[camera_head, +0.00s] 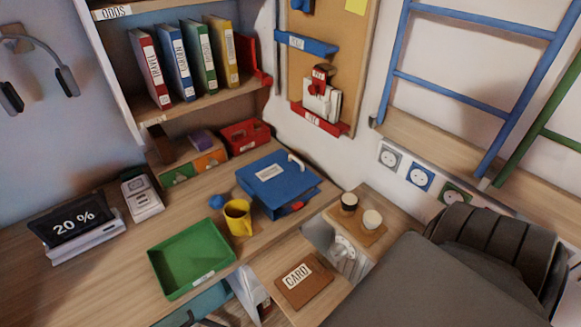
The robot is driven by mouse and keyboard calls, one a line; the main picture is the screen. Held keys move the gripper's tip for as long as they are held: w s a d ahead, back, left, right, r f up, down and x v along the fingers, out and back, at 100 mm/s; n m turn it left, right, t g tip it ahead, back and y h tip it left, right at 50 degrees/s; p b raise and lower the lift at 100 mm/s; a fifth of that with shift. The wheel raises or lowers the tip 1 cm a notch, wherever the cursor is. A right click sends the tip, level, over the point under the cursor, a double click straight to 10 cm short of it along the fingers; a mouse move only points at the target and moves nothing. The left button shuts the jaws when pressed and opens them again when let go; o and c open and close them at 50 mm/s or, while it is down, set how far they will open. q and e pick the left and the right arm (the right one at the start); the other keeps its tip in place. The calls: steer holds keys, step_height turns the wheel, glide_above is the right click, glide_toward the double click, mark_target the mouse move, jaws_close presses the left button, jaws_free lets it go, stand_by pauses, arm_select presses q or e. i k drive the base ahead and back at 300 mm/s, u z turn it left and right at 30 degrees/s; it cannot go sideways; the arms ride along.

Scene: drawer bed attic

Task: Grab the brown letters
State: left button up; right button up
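I cannot clearly make out brown letters. Pale, whitish letters or papers (322,104) stand in a red wall holder (320,121) on the cork board, with a small red item above them. A flat brown item labelled "CARD" (303,282) lies on the wooden surface at the bottom centre. A dark brown upright item (161,145) stands at the left of the small desk organizer; I cannot tell what it is. Neither of my grippers shows in the head view.
A grey bed (425,285) is at lower right, ladders (470,95) at upper right.

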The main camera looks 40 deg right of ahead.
mark_target(300, 284)
steer(key=i, duration=0.2)
steer(key=z, duration=0.9)
steer(key=k, duration=1.35)
steer(key=z, duration=0.85)
